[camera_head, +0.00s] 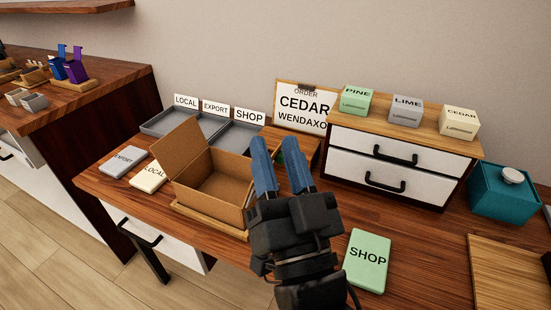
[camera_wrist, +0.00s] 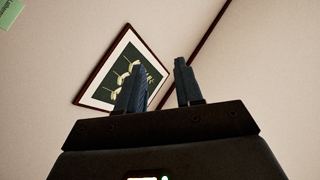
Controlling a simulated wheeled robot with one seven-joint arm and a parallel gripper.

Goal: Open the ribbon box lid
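A teal box (camera_head: 503,200) stands at the right of the table, with a pale round knob (camera_head: 512,176) on its flat, closed top. No label on it is readable, so I cannot be sure it is the ribbon box. My gripper (camera_head: 277,142) is near the middle of the table, well left of the teal box, with its blue fingers pointing up and away. The fingers are apart with nothing between them. The wrist view shows the same gap between the fingertips (camera_wrist: 160,66), against the wall. The teal box is not in the wrist view.
An open cardboard box (camera_head: 215,190) stands left of my gripper. A white-fronted drawer unit (camera_head: 380,160) bearing labelled boxes stands between my gripper and the teal box. A green SHOP block (camera_head: 367,262) and wooden board (camera_head: 500,275) lie in front. Grey trays (camera_head: 170,122) are behind.

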